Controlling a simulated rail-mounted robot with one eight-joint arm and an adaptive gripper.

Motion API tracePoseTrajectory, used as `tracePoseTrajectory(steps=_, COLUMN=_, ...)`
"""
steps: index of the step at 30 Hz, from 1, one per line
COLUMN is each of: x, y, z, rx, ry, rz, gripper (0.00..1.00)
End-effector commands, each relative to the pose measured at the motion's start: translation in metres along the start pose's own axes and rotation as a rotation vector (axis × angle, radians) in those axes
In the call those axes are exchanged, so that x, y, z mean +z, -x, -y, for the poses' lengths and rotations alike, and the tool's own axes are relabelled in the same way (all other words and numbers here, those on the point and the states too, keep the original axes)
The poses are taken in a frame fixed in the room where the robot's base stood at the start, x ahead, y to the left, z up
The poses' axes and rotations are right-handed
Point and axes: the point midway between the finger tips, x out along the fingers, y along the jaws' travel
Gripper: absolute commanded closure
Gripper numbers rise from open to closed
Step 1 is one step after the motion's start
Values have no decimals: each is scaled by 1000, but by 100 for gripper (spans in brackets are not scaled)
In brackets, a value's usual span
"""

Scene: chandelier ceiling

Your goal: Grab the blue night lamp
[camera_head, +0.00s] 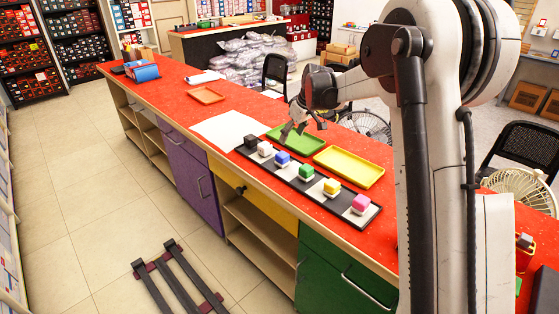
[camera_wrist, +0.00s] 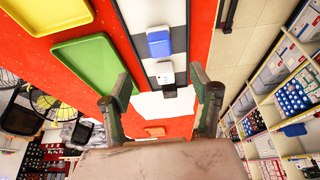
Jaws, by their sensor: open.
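The blue night lamp (camera_head: 282,158) is a small blue cube on a white base, standing in a row of similar cube lamps on a long black-and-white tray (camera_head: 328,207). It also shows in the wrist view (camera_wrist: 160,42), beyond the fingertips and near the top. My gripper (camera_head: 292,130) is open and empty above the counter, behind the row and near the green tray. In the wrist view my gripper's two fingers (camera_wrist: 162,88) stand wide apart, with the white lamp (camera_wrist: 165,72) showing between them. No lamp is touched, as far as I can see.
White (camera_head: 265,149), black (camera_head: 250,142), green (camera_head: 306,171), yellow (camera_head: 331,187) and pink (camera_head: 361,203) lamps share the row. A green tray (camera_head: 297,140) and a yellow tray (camera_head: 349,167) lie behind it on the red counter (camera_head: 190,88). White paper (camera_head: 230,130) lies left.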

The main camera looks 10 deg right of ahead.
Motion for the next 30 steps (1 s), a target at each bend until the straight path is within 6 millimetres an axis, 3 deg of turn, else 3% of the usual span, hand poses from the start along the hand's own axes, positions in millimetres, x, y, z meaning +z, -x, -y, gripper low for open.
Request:
tracePoseTrajectory(steps=10, x=0, y=-61, z=1, rx=0, ry=0, rz=-1, gripper=41)
tracePoseTrajectory(steps=22, x=1, y=-87, z=1, rx=1, ry=-1, rz=-1, gripper=41)
tracePoseTrajectory(steps=30, x=3, y=-123, z=1, rx=1, ry=-1, rz=-1, gripper=41)
